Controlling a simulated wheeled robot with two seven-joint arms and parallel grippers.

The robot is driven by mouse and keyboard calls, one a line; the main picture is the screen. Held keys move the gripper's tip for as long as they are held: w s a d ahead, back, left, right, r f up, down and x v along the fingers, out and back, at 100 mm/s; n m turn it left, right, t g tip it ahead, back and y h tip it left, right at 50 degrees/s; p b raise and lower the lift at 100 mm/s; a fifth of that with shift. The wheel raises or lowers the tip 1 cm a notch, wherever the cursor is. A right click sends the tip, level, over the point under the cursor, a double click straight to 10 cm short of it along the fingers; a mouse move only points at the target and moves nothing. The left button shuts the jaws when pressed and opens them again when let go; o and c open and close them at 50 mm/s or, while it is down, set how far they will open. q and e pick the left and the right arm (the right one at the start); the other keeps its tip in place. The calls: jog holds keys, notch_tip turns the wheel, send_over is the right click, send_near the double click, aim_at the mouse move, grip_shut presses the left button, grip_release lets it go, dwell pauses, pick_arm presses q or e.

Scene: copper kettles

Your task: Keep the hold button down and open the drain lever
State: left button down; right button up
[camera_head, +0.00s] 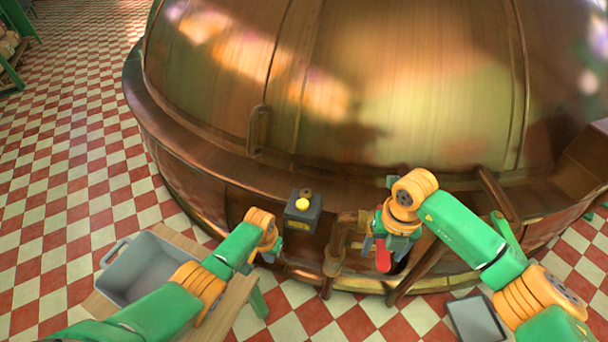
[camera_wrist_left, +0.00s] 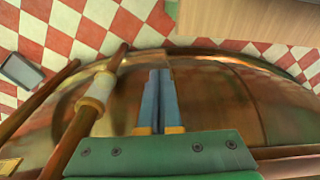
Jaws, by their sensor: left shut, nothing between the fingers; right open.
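The hold button (camera_head: 302,204) is a yellow knob on a dark box on the front of the copper kettle. The drain lever (camera_head: 383,258) is red and hangs by the pipework to its right. My left gripper (camera_head: 268,257) is shut and empty, below and left of the button box, apart from the button. Its shut blue-grey fingers (camera_wrist_left: 160,95) show in the left wrist view against copper. My right gripper (camera_head: 386,252) is open at the drain lever, whose red handle shows between its fingers. I cannot tell whether they touch it.
The copper kettle (camera_head: 390,90) fills the back. Copper pipes (camera_head: 334,252) run down between the button box and the lever. A grey bin (camera_head: 150,268) stands on a wooden table at the lower left. A grey tray (camera_head: 476,320) lies on the checkered floor at the lower right.

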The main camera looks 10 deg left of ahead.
pick_arm(q)
jog(key=w+d+r+m, duration=0.15)
jog(key=w+r, duration=0.25)
jog(key=r, duration=0.4)
jog(key=w+d+r+t+h, duration=0.1)
jog(key=w+d+r, duration=0.2)
jog(key=r, duration=0.5)
jog(key=w+d+r+m, duration=0.1)
jog(key=w+d+r, duration=0.25)
jog(key=r, duration=0.45)
pick_arm(e)
jog(key=shift+s, duration=0.1)
pick_arm(q)
jog(key=f, duration=0.4)
jog(key=a+f, duration=0.1)
jog(key=f, duration=0.2)
jog(key=shift+n, duration=0.25)
notch_tip(320, 180, up, 9)
pick_arm(e)
notch_tip(320, 180, up, 10)
jog(key=p, duration=0.8)
jog(key=shift+r, duration=0.2)
pick_arm(q)
notch_tip(320, 180, up, 8)
pick_arm(e)
jog(key=shift+f, duration=0.15)
